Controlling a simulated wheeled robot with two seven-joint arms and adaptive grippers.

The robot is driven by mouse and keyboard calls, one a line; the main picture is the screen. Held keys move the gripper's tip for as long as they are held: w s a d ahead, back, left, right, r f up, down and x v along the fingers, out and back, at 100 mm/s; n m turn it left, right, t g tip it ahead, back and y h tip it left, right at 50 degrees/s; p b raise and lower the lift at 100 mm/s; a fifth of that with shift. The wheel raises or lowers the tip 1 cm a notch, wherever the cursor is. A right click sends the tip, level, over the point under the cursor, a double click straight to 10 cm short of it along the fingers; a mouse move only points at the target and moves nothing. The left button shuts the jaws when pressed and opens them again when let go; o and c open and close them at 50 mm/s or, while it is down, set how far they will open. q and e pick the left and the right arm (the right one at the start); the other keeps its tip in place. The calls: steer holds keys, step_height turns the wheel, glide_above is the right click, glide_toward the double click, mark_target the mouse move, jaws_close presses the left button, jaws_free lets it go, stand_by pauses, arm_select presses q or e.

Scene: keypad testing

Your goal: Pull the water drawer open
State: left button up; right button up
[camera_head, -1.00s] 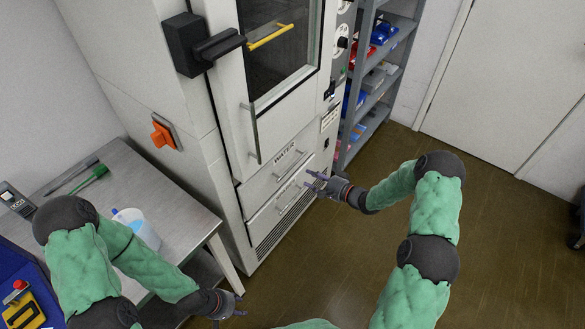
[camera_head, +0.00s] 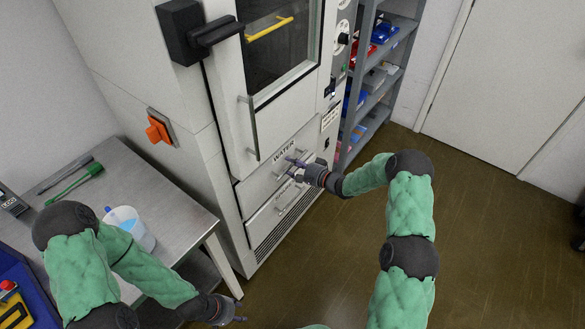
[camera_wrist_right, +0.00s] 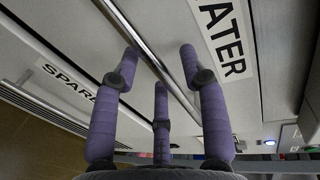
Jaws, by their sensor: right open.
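The water drawer (camera_head: 256,186) is a white front low on the cabinet, with a WATER label and a bar handle. It looks closed. My right gripper (camera_head: 297,168) is at this drawer's handle. In the right wrist view, the metal bar handle (camera_wrist_right: 143,42) runs between the spread purple fingers of my right gripper (camera_wrist_right: 159,60), beside the WATER label (camera_wrist_right: 222,38). The fingers are open; I cannot tell whether they touch the bar. My left gripper (camera_head: 236,311) is low in the head view, away from the drawer, and its finger opening is unclear.
A second drawer, labelled SPARE (camera_wrist_right: 68,80), lies below the water drawer. A metal table (camera_head: 170,200) with a container of blue liquid (camera_head: 131,226) stands left. A shelf rack (camera_head: 375,95) stands right of the cabinet. The floor in front is clear.

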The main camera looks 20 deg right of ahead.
steer(key=shift+w, duration=0.1)
jaws_close()
steer(key=shift+s+d+p, duration=0.3)
steer(key=shift+s, duration=0.15)
steer(key=f+p+v, duration=0.2)
steer(key=v, duration=0.8)
steer(key=f+p+v, duration=0.2)
steer(key=p+v, duration=0.1)
steer(key=v, duration=0.7)
steer(key=shift+s+d+p, duration=0.25)
steer(key=shift+s+p, duration=0.05)
steer(key=shift+s, duration=0.15)
steer(key=shift+r, duration=0.15)
jaws_free()
